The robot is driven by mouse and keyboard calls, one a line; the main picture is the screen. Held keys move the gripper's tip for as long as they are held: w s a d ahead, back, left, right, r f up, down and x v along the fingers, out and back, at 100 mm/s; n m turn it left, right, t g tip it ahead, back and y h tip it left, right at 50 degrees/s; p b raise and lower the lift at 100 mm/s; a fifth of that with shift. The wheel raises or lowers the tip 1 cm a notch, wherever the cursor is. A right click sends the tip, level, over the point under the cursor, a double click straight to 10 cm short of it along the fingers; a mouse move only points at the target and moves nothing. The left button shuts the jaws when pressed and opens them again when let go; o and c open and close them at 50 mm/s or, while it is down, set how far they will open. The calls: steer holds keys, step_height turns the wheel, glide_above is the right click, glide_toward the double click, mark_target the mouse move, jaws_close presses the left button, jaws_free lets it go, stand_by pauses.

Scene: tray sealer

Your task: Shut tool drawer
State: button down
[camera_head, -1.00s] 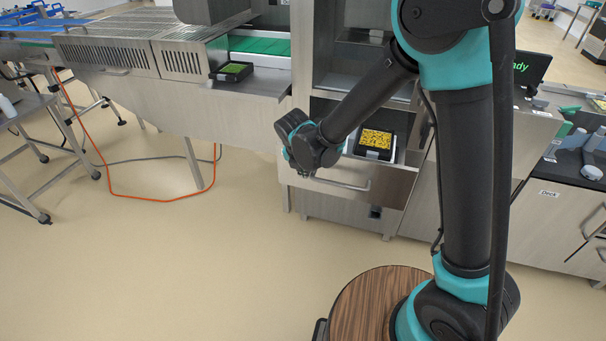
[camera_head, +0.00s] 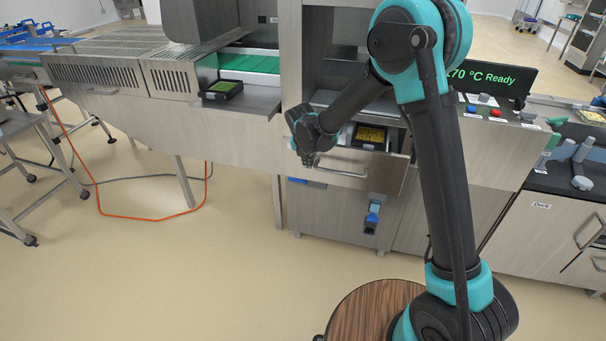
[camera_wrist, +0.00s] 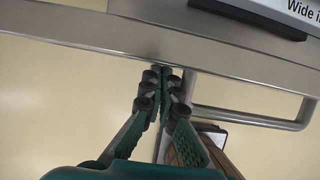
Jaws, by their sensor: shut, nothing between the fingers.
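The tool drawer (camera_head: 388,176) is a steel drawer in the machine's front, partly open. A black tool insert with a yellow top (camera_head: 370,137) lies in it. A bar handle (camera_head: 342,173) runs across its front, and the handle (camera_wrist: 250,117) also shows in the wrist view. My gripper (camera_head: 306,162) is shut and empty at the left part of the drawer front. In the wrist view the shut fingertips (camera_wrist: 163,72) are at the lower edge of the steel front (camera_wrist: 150,45), left of the handle. Whether they touch it I cannot tell.
A black tray with green contents (camera_head: 222,89) sits on the machine's ledge at left. A control screen (camera_head: 490,78) and buttons stand right of my arm. An orange cable (camera_head: 150,218) lies on the floor at left. The floor before the drawer is clear.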

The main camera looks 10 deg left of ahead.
steer(key=w, duration=1.3)
steer(key=shift+w+d, duration=0.1)
steer(key=shift+d, duration=0.1)
